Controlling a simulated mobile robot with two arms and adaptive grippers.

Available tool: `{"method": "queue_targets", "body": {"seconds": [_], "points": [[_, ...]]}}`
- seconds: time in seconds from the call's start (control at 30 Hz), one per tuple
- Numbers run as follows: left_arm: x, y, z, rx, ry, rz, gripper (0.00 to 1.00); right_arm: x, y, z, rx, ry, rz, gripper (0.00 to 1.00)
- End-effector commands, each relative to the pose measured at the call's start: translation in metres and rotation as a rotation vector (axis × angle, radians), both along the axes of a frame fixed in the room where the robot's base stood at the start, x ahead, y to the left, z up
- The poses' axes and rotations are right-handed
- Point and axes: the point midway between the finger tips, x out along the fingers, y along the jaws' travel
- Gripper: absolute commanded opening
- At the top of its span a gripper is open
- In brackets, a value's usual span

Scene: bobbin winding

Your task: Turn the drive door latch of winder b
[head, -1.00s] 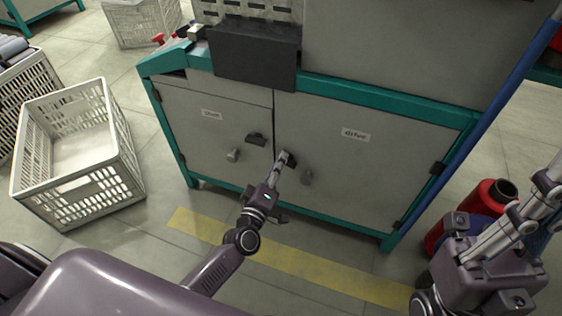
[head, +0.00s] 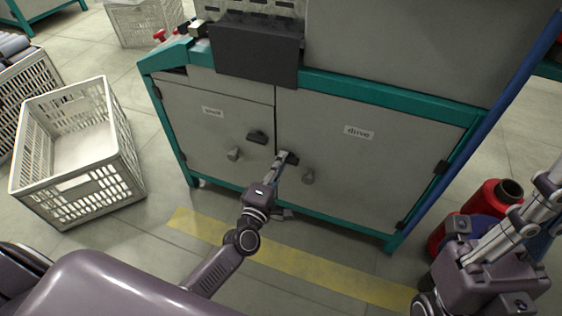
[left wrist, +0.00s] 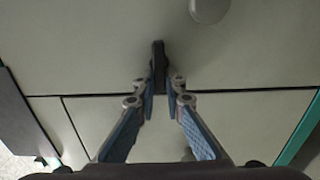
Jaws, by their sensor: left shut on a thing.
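The grey drive door (head: 375,175), labelled "drive" (head: 359,132), is closed on the front right of the winder cabinet. Its black latch (head: 293,157) sits at the door's left edge and also shows in the left wrist view (left wrist: 158,52). My left gripper (head: 284,158) is shut on this latch, with its fingertips (left wrist: 160,85) on either side of it in the left wrist view. The fingers hide part of the latch. A grey knob (head: 308,177) is right of the latch. My right gripper (head: 535,215) is at the lower right, its fingertips cut off by the frame edge.
The neighbouring left door (head: 205,130) is closed, with its own black latch (head: 257,137) and grey knob (head: 233,154). A white crate (head: 130,165) stands on the floor at left. A red cylinder (head: 490,197) stands beside my right arm. Floor with a yellow stripe (head: 300,263) lies before the cabinet.

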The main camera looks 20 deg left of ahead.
Motion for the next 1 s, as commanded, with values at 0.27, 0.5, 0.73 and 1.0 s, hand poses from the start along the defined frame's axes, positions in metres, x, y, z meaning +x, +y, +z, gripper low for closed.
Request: {"method": "queue_targets", "body": {"seconds": [0.27,0.5,0.73,1.0], "points": [[0.0,0.0,-0.001,-0.003,0.002,0.001,0.0,0.0,0.0,0.0,0.0,0.0,0.0,0.0],[0.0,0.0,-0.001,-0.002,0.001,0.0,0.28,0.0,0.0,0.0,0.0,0.0,0.0,0.0],[-0.002,0.0,-0.001,-0.001,0.002,0.0,0.28,0.0,-0.001,0.0,0.002,0.0,-0.002,0.0],[-0.042,0.001,-0.002,0.0,0.005,0.0,0.28,0.0,0.0,0.0,0.001,0.0,-0.001,0.0]]}}
